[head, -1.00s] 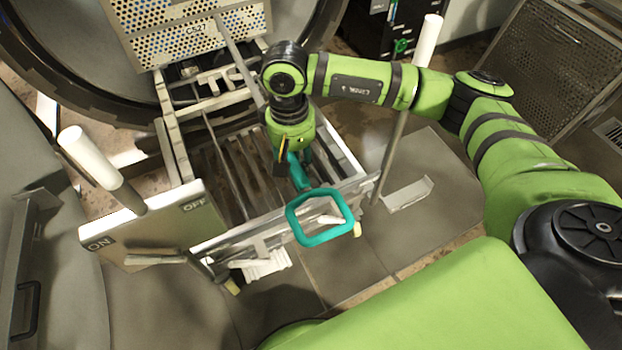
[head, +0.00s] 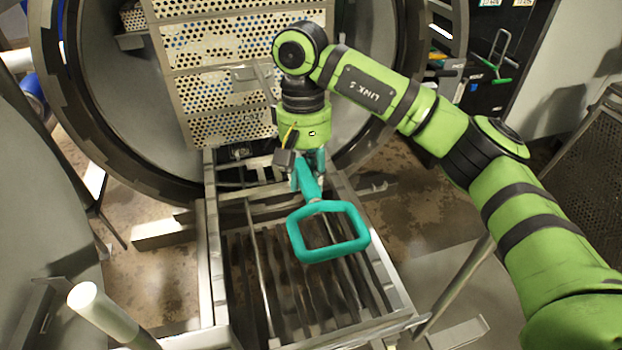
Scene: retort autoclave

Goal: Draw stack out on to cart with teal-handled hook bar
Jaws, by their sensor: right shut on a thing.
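The stack of perforated metal trays (head: 225,75) stands in the round autoclave mouth, at the far end of the cart. The cart (head: 212,265) has pale metal side rails and a slatted deck, bare in its near part. My right gripper (head: 304,170) is shut on the hook bar just beyond its teal handle (head: 296,240). The handle loop hangs over the cart deck, on the near side of the gripper. A grey part of the bar (head: 268,80) shows against the stack; my arm hides the rest. I cannot tell whether its hook is engaged. My left gripper is not in view.
The dark autoclave rim (head: 52,110) curves around the stack. A white-topped post (head: 95,305) rises at the lower left. A perforated panel (head: 590,150) stands at the right, and a dark cabinet (head: 500,65) is behind. Floor shows on both sides of the cart.

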